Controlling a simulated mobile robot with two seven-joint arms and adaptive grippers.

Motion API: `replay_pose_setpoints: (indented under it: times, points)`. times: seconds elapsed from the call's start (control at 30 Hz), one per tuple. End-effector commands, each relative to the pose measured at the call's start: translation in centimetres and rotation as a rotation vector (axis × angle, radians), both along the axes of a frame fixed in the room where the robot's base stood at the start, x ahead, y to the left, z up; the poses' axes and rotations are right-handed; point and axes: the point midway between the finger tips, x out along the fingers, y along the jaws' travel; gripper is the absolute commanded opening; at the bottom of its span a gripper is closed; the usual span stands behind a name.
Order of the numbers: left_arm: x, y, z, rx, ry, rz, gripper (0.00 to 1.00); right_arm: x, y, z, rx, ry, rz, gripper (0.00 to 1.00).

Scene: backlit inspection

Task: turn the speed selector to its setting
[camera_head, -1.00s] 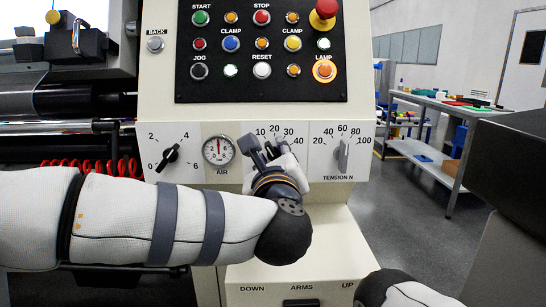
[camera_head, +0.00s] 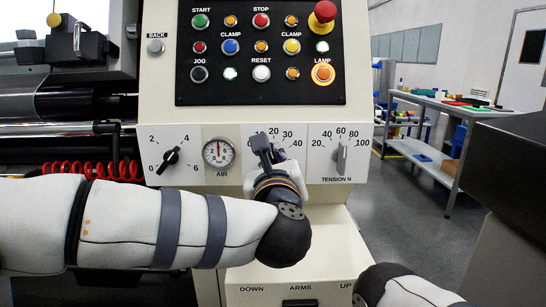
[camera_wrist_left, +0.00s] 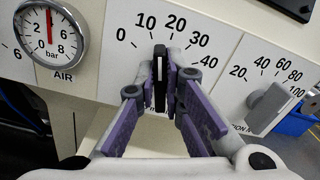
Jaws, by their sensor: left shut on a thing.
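The speed selector (camera_wrist_left: 160,79) is a black knob with a pale line on a white plate marked 0 to 40. In the left wrist view its upper end points between 10 and 20. My left gripper (camera_wrist_left: 165,75) is shut on it, with a purple-padded finger on each side. In the head view the same gripper (camera_head: 266,152) stands in front of the dial and hides the knob and part of the scale. The name label of this dial is hidden. My right gripper is out of view.
The AIR gauge (camera_head: 218,152) and another black knob (camera_head: 170,157) are left of the dial. The grey TENSION knob (camera_head: 341,155) is close on its right. A button panel (camera_head: 261,50) with a red mushroom button (camera_head: 325,11) is above. A workbench (camera_head: 437,104) stands farther right.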

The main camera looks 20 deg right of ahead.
Motion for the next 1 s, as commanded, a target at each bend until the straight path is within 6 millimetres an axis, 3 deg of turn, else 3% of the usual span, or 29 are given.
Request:
replay_pose_setpoints:
  times: [1.0]
  points:
    - [-0.3, -0.7, 0.4, 0.921, -0.27, 0.003, 0.0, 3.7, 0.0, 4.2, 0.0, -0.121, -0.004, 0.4]
